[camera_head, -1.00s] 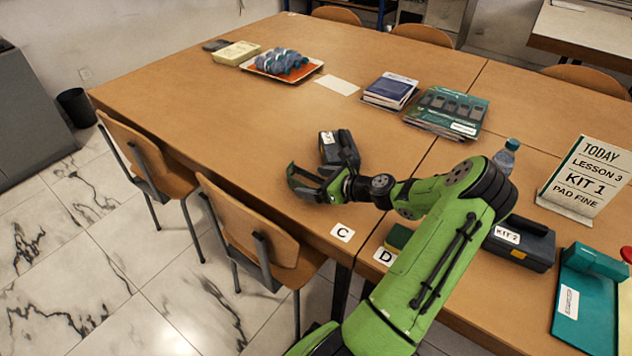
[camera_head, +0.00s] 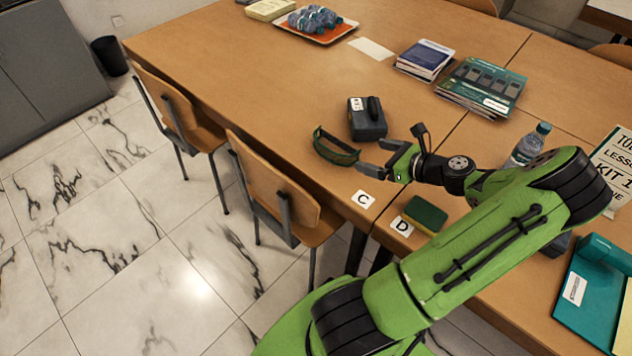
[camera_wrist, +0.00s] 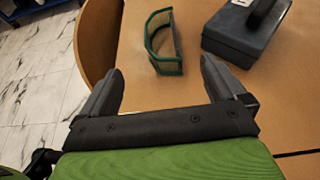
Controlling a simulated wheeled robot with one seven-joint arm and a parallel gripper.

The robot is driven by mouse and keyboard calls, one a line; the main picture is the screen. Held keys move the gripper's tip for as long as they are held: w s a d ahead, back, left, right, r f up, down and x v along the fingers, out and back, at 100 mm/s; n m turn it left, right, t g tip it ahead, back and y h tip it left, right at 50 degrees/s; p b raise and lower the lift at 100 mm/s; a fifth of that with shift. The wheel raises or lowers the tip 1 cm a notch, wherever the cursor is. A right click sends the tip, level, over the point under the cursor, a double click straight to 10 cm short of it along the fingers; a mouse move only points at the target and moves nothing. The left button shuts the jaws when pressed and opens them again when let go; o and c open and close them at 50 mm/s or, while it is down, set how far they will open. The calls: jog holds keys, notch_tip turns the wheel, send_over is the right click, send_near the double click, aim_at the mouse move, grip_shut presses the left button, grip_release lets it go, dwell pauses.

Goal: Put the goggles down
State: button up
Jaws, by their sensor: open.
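The green-rimmed goggles (camera_head: 336,148) lie on the wooden table near its front edge, beyond the card marked C. They also show in the wrist view (camera_wrist: 164,42), ahead of the fingers and apart from them. My gripper (camera_head: 374,157) is open and empty, just to the right of the goggles. In the wrist view my gripper's two fingers (camera_wrist: 160,85) are spread wide with bare table between them.
A dark case (camera_head: 367,120) with a handle stands close behind the goggles. Card C (camera_head: 363,199), card D (camera_head: 402,226) and a green-and-yellow sponge (camera_head: 425,214) lie along the front edge. A bottle (camera_head: 530,145) stands at right. The table's left middle is clear.

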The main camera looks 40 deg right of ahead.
jog(key=w+a+r+n+g, duration=0.1)
jog(key=w+a+n+g, duration=0.1)
jog(key=a+n, duration=0.3)
jog(key=w+a+r+n+g+y, duration=0.1)
jog(key=w+a+r+n+g, duration=0.1)
jog(key=a+n, duration=0.4)
jog(key=w+a+r+n+g, duration=0.2)
jog(key=a+n+g, duration=0.2)
jog(key=a, duration=0.3)
jog(key=shift+w+a+r+n+g+y, duration=0.3)
jog(key=shift+a+n+y, duration=0.1)
jog(key=shift+n, duration=0.3)
jog(key=s+a+r+n+h, duration=0.1)
jog(key=s+a+r+n, duration=0.4)
jog(key=a+n, duration=0.3)
jog(key=s+a+r+n+h, duration=0.2)
jog(key=s+a+r+n, duration=0.4)
jog(key=s+a+n, duration=0.2)
jog(key=shift+s+r+n+t, duration=0.25)
jog(key=shift+n+t, duration=0.15)
jog(key=shift+n, duration=0.8)
